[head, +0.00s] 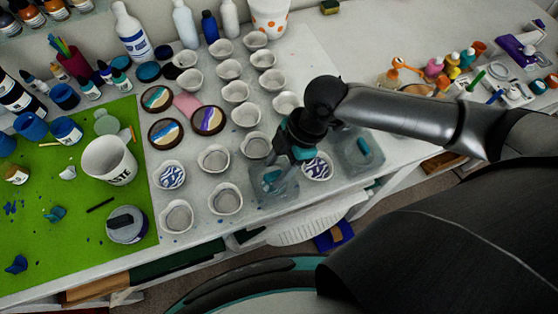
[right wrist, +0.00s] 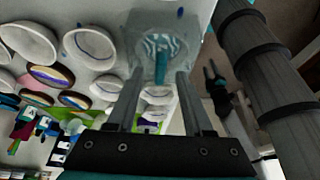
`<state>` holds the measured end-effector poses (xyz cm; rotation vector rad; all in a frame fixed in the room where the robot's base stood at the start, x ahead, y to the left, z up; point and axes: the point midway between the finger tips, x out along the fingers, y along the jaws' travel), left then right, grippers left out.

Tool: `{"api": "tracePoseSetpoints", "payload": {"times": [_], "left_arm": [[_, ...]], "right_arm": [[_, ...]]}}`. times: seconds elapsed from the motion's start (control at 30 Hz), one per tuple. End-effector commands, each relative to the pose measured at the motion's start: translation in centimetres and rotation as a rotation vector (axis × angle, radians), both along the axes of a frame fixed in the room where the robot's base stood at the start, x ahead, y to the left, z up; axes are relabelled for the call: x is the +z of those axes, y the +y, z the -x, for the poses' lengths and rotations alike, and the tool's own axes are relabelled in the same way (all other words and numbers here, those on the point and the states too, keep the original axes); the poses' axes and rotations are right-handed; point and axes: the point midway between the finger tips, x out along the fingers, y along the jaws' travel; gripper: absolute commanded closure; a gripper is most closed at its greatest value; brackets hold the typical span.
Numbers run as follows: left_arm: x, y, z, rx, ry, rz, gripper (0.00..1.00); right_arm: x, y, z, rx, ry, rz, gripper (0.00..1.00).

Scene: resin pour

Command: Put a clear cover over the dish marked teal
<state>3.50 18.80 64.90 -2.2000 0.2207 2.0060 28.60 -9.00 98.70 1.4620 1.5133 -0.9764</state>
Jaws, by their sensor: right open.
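My right gripper (head: 300,155) is open and points down over the table's front part. A clear square cover (head: 258,192) with teal parts sits just left of it. A second clear cover (head: 347,163) with a teal handle (head: 364,150) lies to its right. Between them stands a small dish (head: 318,167) with a dark blue and white wavy pattern, partly behind the gripper. In the right wrist view, a teal-striped dish (right wrist: 150,42) shows in a clear square outline, with a teal bar between my spread fingers; I cannot tell whether they touch it.
Several white dishes (head: 214,158) stand in rows left of the gripper, along with a similar patterned dish (head: 171,175). Wood-rimmed dishes (head: 208,120) lie farther left. A green mat (head: 75,220) holds a white cup (head: 108,160) and jars. Bottles stand at the back.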

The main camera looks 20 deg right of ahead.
Motion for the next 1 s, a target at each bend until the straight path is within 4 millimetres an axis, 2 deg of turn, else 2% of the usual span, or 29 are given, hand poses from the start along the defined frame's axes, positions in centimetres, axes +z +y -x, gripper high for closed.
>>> {"api": "tracePoseSetpoints", "payload": {"times": [0.17,0.5,0.7,0.83,1.0], "left_arm": [[0.2,0.0,0.0,0.0,0.0,0.0,0.51],[0.8,0.0,0.0,0.0,0.0,0.0,0.51],[1.1,0.0,0.0,0.0,0.0,0.0,0.51],[1.2,0.0,0.0,0.0,0.0,0.0,0.51],[1.2,0.0,0.0,0.0,0.0,0.0,0.51]], "right_arm": [[1.4,-0.6,-0.2,-0.002,-0.004,0.001,0.49],[8.7,-3.7,-0.3,-0.001,-0.006,0.003,0.49],[12.2,-5.1,-0.2,-0.001,-0.004,0.003,0.49],[13.5,-5.6,-0.2,-0.001,-0.002,0.002,0.49],[14.1,-5.8,-0.2,0.001,0.0,0.0,0.49]]}}
